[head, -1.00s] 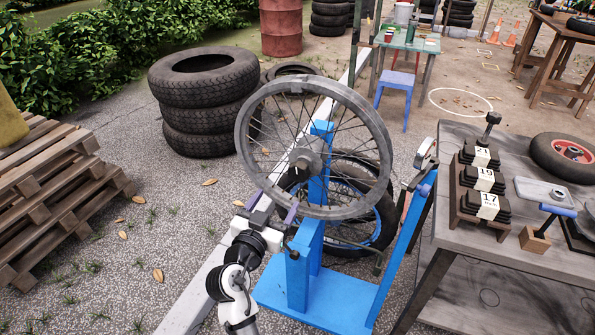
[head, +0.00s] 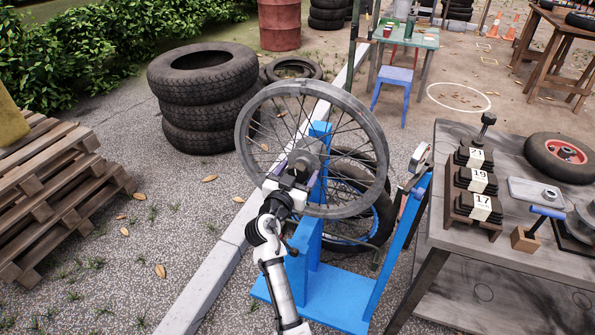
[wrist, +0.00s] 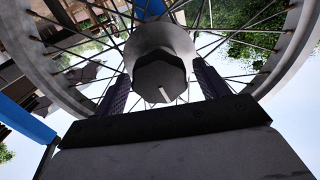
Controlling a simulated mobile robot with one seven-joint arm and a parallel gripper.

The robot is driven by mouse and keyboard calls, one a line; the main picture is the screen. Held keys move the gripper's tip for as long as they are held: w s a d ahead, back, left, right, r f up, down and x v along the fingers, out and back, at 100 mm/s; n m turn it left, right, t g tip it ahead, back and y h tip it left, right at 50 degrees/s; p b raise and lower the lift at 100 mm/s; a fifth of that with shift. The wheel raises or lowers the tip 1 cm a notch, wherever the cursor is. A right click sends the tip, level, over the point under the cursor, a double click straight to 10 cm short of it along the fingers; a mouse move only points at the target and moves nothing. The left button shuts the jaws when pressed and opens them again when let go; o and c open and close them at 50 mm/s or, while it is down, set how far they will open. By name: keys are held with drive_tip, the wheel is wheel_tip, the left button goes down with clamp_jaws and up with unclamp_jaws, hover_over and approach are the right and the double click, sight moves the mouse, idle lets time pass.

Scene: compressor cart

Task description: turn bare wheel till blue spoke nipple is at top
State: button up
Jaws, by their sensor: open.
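The bare wheel (head: 379,150) is a grey spoked rim without a tyre, mounted upright on the blue stand (head: 298,262). Its hub (head: 307,158) faces me. My gripper (head: 291,166) is at the hub, in front of the spokes. In the wrist view, its two dark fingers (wrist: 161,82) are apart, one on each side of the dark hub end (wrist: 160,76). I cannot tell whether they touch it. The rim (wrist: 38,72) and spokes lie behind. I cannot make out a blue spoke nipple in either view.
A wheel with a tyre and blue rim (head: 383,218) is behind the stand. Stacked tyres (head: 203,100) stand at the back left, pallets (head: 60,190) at the left. A workbench (head: 445,215) with numbered black blocks (head: 480,182) stands at the right.

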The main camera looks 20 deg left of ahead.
drive_tip(key=shift+c, duration=0.2)
drive_tip(key=c, duration=1.3)
drive_tip(key=shift+c, duration=0.2)
drive_tip(key=shift+f+b, duration=0.15)
drive_tip(key=shift+b, duration=0.45)
drive_tip(key=shift+f+m+b, duration=0.15)
drive_tip(key=shift+m+b, duration=0.45)
drive_tip(key=shift+b, duration=0.45)
drive_tip(key=m+b, duration=0.2)
drive_tip(key=b, duration=0.2)
drive_tip(key=shift+f, duration=0.1)
drive_tip(key=m+b, duration=0.3)
drive_tip(key=b, duration=0.2)
drive_tip(key=shift+m+b, duration=0.3)
drive_tip(key=shift+m, duration=0.1)
drive_tip(key=m+b, duration=0.3)
drive_tip(key=shift+d+r, duration=0.1)
drive_tip(key=shift+r, duration=0.1)
drive_tip(key=shift+r+b, duration=0.1)
drive_tip(key=shift+b, duration=0.2)
